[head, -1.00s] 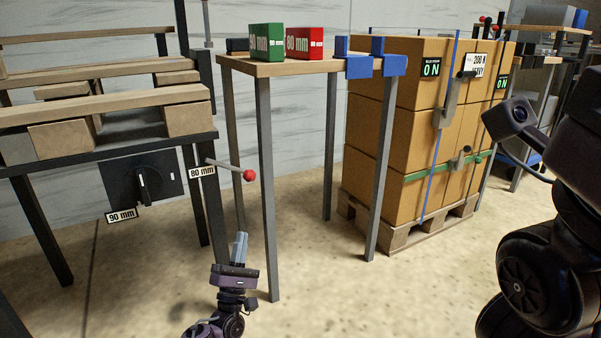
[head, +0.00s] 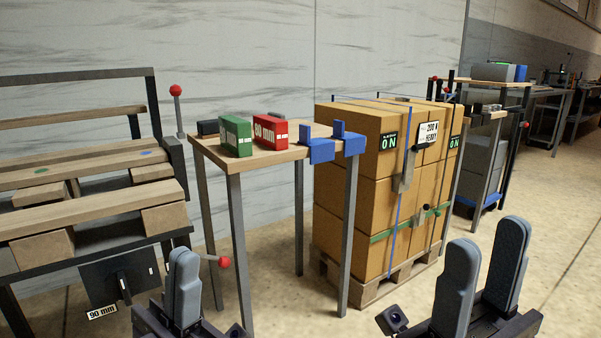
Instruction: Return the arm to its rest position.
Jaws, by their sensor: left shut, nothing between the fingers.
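My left gripper (head: 184,287) stands at the lower left of the head view with its grey fingers pointing up and together. It is shut and empty, in front of the small table and beside the red-knobbed lever. My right gripper (head: 481,277) is at the lower right, its two grey fingers pointing up with a wide gap between them. It is open and nothing shows between the fingers. Most of both arms is out of the picture.
A small table (head: 273,158) carries a green block (head: 235,136), a red block (head: 270,133) and blue brackets (head: 322,150). A lever with a red knob (head: 225,262) sticks out from the rack (head: 95,238). Strapped boxes (head: 340,200) stand on a pallet (head: 375,288). Open floor lies at right.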

